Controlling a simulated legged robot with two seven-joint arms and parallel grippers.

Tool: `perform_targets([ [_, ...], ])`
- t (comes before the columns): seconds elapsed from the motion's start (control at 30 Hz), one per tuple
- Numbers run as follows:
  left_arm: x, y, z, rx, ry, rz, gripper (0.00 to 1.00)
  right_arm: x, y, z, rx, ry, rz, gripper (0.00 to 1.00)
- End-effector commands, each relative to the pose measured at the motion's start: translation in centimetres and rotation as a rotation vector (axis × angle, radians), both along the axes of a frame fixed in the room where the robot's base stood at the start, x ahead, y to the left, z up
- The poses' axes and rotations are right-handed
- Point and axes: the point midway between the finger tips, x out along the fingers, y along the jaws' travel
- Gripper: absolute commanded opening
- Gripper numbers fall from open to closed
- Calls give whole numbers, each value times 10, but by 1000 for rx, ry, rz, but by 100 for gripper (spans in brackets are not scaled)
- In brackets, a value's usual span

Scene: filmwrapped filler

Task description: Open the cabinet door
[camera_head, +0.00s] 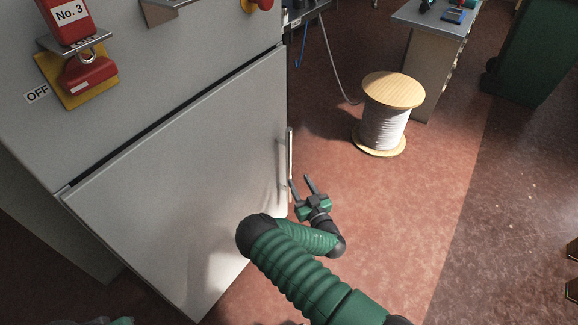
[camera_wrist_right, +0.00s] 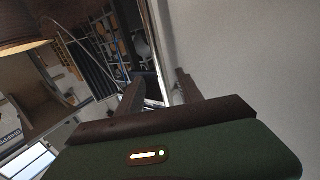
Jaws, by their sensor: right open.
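The grey cabinet door (camera_head: 195,185) fills the lower front of the cabinet and looks shut. A slim upright metal handle (camera_head: 289,155) stands along its right edge. My right gripper (camera_head: 300,182) is open just by the lower part of the handle. In the right wrist view, the handle (camera_wrist_right: 153,40) runs down toward the gap between the open fingers of the right gripper (camera_wrist_right: 158,82), with the pale door (camera_wrist_right: 240,60) on the right. I cannot tell whether a finger touches the handle.
Above the door are a red lock (camera_head: 88,75) on a yellow plate and an "OFF" label. A cable spool (camera_head: 385,125) stands on the reddish floor right of the cabinet, near a workbench (camera_head: 435,25). A green bin (camera_head: 535,50) is farther right. Floor between cabinet and spool is clear.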

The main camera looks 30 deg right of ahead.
Motion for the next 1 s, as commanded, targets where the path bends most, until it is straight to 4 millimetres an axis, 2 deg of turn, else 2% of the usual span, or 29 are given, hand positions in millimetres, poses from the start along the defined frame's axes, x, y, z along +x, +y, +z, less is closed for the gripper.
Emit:
perform_targets([
  [0.03, 0, 0, -8, 0, 0, 0, 36, 13, -2, -4, 0, -3, 2, 43],
  [0.2, 0, 0, -21, 0, 1, 0, 36, 56, -11, -4, -1, -2, 2, 43],
  [0.4, 0, 0, -32, 0, 1, 0, 36, 93, -19, -3, -1, 0, 0, 43],
  [0.53, 0, 0, -34, 0, 1, 0, 36, 103, -21, -2, -1, 2, -2, 43],
  [0.77, 0, 0, -33, 0, 1, 0, 36, 104, -21, -1, 0, 3, -2, 43],
  [1.0, 0, 0, -33, 0, 1, 0, 36, 104, -21, -1, 0, 3, -3, 14],
])
